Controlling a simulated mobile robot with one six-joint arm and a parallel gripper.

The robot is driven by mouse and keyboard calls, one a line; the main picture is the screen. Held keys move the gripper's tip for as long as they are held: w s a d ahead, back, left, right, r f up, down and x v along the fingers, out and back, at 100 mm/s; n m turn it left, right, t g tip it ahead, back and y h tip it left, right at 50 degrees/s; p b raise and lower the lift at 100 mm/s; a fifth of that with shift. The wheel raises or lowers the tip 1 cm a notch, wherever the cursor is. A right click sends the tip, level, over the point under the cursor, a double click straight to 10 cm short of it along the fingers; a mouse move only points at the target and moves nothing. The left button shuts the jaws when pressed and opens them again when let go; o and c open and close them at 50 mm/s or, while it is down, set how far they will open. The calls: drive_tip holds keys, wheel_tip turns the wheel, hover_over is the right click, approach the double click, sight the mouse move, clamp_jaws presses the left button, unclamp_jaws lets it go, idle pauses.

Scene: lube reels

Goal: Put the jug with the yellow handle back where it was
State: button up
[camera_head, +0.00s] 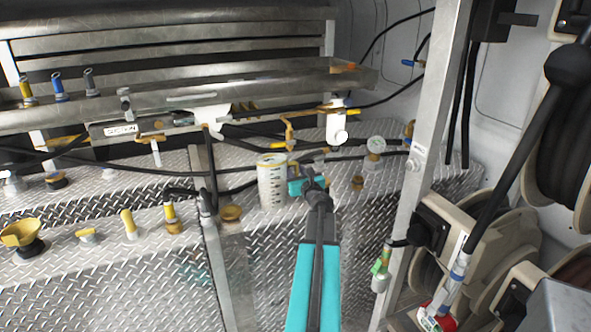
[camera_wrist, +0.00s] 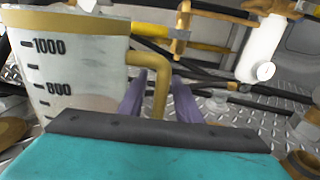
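The jug (camera_head: 272,184) is pale and translucent, with dark volume marks and a yellow rim. It is upright at the diamond-plate deck in the head view; I cannot tell whether its base touches the deck. In the wrist view the jug (camera_wrist: 75,65) fills the upper left, its yellow handle (camera_wrist: 160,92) facing me. My gripper (camera_wrist: 161,88) has its two purple fingers on either side of the handle, with narrow gaps showing, so it looks open around the handle. In the head view my gripper (camera_head: 305,184) is just right of the jug. The jug's lower part is hidden in the wrist view.
Black hoses and yellow-handled valves (camera_head: 290,135) run close behind the jug. A pressure gauge (camera_head: 376,145) and a metal post (camera_head: 420,175) stand to the right. Hose reels (camera_head: 500,240) are farther right. Yellow funnels and caps (camera_head: 22,235) sit on the left deck.

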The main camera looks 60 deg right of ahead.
drive_tip(key=shift+r, duration=0.2)
drive_tip(key=shift+v, duration=1.05)
drive_tip(key=b+v, duration=0.2)
drive_tip(key=v, duration=0.8)
drive_tip(key=shift+w+f, duration=0.1)
